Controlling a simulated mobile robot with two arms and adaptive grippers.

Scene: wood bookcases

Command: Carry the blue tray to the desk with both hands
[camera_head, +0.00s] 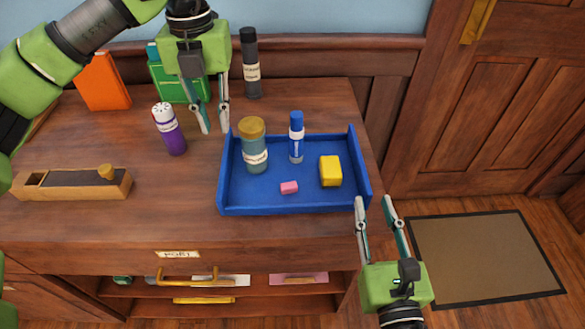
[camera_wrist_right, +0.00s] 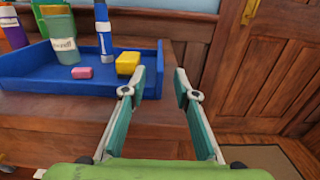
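The blue tray (camera_head: 290,208) lies on the right part of a wooden cabinet top. It holds a jar (camera_head: 255,150) with a tan lid, a blue-capped glue stick (camera_head: 296,140), a yellow block (camera_head: 330,171) and a pink eraser (camera_head: 289,187). My left gripper (camera_head: 214,131) is open and empty, with its fingers just beyond the tray's far left corner. My right gripper (camera_head: 373,202) is open and empty near the tray's front right corner, beyond the cabinet's edge. In the right wrist view the tray (camera_wrist_right: 70,86) shows left of the open fingers (camera_wrist_right: 160,80). I cannot make out a desk.
A purple shaker (camera_head: 169,130) stands left of the tray, with a wooden block plane (camera_head: 70,188) further left. An orange book (camera_head: 103,82), a green container (camera_head: 180,85) and a dark bottle (camera_head: 251,65) stand at the back. A floor mat (camera_head: 485,255) lies right, before a wooden door (camera_head: 500,110).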

